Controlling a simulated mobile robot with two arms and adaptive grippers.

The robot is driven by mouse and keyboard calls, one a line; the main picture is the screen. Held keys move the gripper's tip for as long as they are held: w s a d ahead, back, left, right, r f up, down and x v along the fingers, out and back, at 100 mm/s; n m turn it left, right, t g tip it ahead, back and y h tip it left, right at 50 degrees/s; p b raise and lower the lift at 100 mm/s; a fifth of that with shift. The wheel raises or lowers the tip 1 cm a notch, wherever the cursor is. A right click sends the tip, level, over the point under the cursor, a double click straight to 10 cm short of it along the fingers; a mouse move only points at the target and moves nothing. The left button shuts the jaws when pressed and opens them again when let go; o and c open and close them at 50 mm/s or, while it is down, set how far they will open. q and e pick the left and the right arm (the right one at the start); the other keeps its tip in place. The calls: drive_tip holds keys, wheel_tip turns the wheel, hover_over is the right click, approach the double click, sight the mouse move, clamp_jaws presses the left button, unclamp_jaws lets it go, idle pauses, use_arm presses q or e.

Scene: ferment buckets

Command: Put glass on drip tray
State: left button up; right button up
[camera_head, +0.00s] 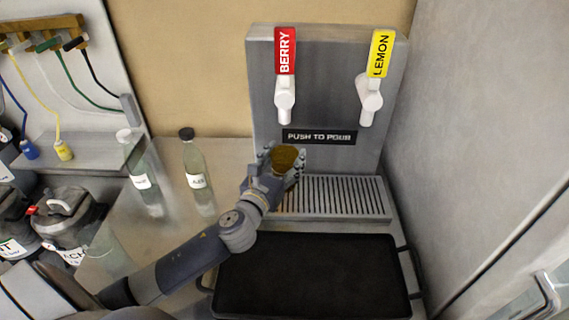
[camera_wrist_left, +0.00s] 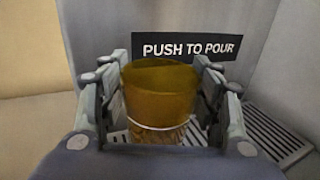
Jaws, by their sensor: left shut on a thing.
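A glass (camera_head: 287,158) with amber-brown contents is held in my left gripper (camera_head: 280,165), in front of the steel dispenser. In the left wrist view the glass (camera_wrist_left: 160,95) stands roughly upright between the two fingers of the gripper (camera_wrist_left: 160,110), which are shut on it. The slatted drip tray (camera_head: 345,198) lies at the foot of the dispenser, and the glass is over its left part. In the wrist view the tray's slats (camera_wrist_left: 272,135) show to the right of and behind the glass. I cannot tell whether the glass base touches the tray. My right gripper is not in view.
The dispenser has a red BERRY tap (camera_head: 285,90) and a yellow LEMON tap (camera_head: 371,95). A black tray (camera_head: 318,280) lies in front. Two bottles (camera_head: 194,165) (camera_head: 140,170) stand left on the counter. Lidded buckets (camera_head: 68,215) are at far left. A grey wall (camera_head: 480,120) bounds the right.

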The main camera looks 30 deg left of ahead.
use_arm(q)
drive_tip(key=shift+f, duration=1.05)
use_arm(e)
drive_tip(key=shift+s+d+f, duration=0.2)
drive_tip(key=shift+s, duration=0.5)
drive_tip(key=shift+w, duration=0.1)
use_arm(q)
drive_tip(key=shift+f, duration=0.15)
drive_tip(key=o, duration=1.6)
drive_tip(key=shift+c, duration=0.2)
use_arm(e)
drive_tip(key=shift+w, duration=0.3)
